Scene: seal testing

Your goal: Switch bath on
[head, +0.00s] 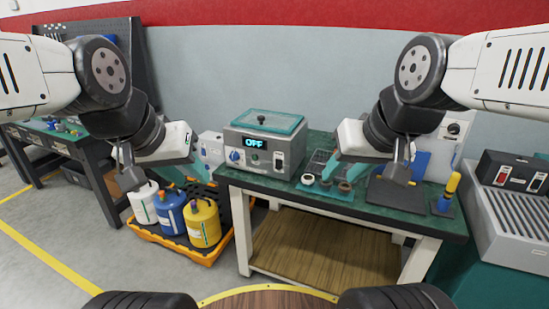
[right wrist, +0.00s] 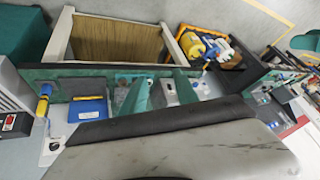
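The bath (head: 264,146) is a grey box with a teal lid on the green-topped bench. Its display (head: 254,143) reads OFF. A blue knob (head: 235,156) and a small dark switch (head: 255,159) are on its front panel. My left gripper (head: 196,183) hangs left of the bath, above the bottles, apart from the bench; I cannot make out its finger gap. My right gripper (head: 337,176) is right of the bath over the bench. In the right wrist view its two teal fingers (right wrist: 160,88) are spread, with nothing held between them.
Small round parts (head: 325,184) sit on a teal mat in front of the bath, close to my right gripper. White, blue and yellow bottles (head: 204,223) stand in an orange tray on the floor. A grey ribbed unit with rocker switches (head: 516,178) is at the right.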

